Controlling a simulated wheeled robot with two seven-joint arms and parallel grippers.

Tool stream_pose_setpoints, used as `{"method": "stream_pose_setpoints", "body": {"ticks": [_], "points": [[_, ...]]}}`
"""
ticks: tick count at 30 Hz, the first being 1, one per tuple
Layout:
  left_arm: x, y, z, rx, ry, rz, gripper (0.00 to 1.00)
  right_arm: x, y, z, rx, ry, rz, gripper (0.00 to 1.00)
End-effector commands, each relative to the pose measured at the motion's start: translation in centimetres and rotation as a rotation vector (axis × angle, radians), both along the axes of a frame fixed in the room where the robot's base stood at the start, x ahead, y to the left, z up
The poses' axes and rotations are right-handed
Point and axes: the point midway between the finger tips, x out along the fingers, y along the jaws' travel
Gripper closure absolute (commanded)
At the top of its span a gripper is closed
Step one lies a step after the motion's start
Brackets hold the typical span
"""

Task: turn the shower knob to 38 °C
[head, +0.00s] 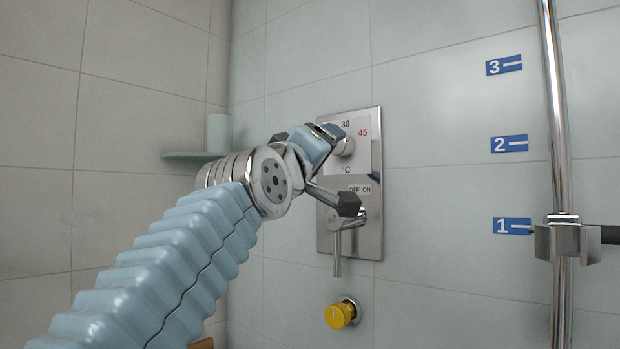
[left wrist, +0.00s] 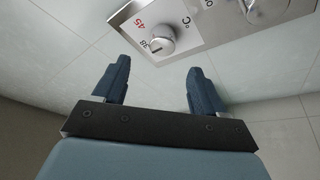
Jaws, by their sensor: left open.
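The shower knob (head: 345,146) is a round metal dial on the upper part of a shiny wall panel (head: 360,248). The marks 38 and 45 and a °C sign are printed around it. The knob also shows in the left wrist view (left wrist: 162,46), with a small dark mark on its face; I cannot tell exactly which value it points at. My left gripper (head: 339,168) is in front of the panel, open and empty. In the left wrist view its two fingers (left wrist: 160,78) point toward the panel, and the knob lies beyond the tips, roughly between them. My arm partly covers the panel's left side. My right gripper is not in view.
Below the knob is an OFF/ON lever (head: 337,240), close under my lower finger. A yellow knob (head: 340,315) sits beneath the panel. A vertical rail (head: 556,120) with a holder (head: 567,240) and blue number signs stand right. A corner shelf (head: 190,156) holds a cup (head: 219,133).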

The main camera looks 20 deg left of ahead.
Motion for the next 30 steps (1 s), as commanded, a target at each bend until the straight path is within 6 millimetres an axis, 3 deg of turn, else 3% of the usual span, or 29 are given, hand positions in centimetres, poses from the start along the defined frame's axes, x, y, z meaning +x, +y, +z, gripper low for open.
{"method": "stream_pose_setpoints", "body": {"ticks": [1,9,26,30], "points": [[-1.0,-0.1,-0.9,0.002,-0.003,-0.002,0.29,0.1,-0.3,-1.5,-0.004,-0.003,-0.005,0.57],[-3.8,0.2,-1.1,0.0,-0.001,-0.001,0.29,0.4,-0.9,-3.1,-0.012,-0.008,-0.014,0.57],[-4.0,0.3,-0.9,0.0,0.0,0.0,0.29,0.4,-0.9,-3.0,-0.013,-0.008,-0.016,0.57],[-4.0,0.3,0.7,0.0,0.0,0.0,0.29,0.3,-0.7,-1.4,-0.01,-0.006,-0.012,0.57]]}}
